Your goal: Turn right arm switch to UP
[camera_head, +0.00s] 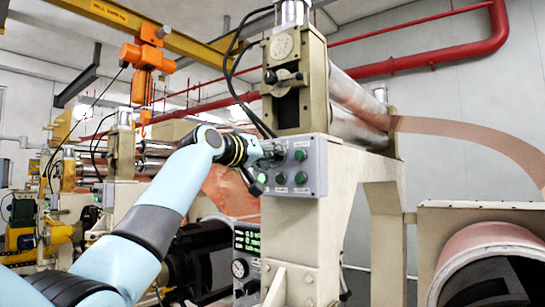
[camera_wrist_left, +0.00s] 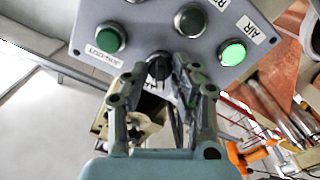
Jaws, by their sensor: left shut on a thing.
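A grey control panel (camera_head: 312,170) is fixed to the front of the beige machine column in the head view, and it also shows in the left wrist view (camera_wrist_left: 150,22). My left gripper (camera_head: 275,150) is at the upper left of this panel. In the left wrist view its fingers (camera_wrist_left: 159,75) are closed around a black switch knob (camera_wrist_left: 158,62), which they partly cover. In the head view the gripper hides this knob. The knob's marking is too small to read. My right gripper is not in view.
A display and gauge (camera_head: 239,268) sit below the panel. A copper roll (camera_head: 490,240) is at the right, and an orange hoist (camera_head: 146,58) hangs at the left.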

